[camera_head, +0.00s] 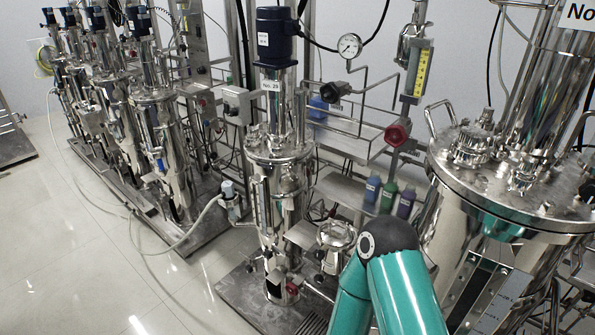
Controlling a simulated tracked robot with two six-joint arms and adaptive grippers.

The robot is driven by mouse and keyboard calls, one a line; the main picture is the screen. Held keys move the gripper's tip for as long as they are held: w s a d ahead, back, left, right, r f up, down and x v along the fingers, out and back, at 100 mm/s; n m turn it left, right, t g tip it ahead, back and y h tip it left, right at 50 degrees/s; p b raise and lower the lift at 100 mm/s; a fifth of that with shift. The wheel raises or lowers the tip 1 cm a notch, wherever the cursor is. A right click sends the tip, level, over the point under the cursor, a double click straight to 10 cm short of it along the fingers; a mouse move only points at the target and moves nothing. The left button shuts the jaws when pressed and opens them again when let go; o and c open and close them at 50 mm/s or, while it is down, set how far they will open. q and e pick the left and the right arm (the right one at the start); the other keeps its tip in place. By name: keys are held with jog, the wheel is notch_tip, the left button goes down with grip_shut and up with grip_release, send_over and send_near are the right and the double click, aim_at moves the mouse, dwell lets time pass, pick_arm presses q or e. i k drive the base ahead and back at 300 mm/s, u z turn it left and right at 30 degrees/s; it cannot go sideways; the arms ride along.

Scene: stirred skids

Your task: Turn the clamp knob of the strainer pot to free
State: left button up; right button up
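Neither of my grippers shows in this view.
A stirred vessel (278,190) with a blue motor (275,36) stands left of the pot. A large steel vessel (512,190) fills the right. A red handwheel (397,134) and several small bottles (389,196) are behind my arm. A pale hose (185,238) crosses the open floor at left.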

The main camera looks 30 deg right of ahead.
aim_at(319, 255)
jog(key=u, duration=1.95)
jog(key=i, duration=0.05)
jog(key=z, duration=2.9)
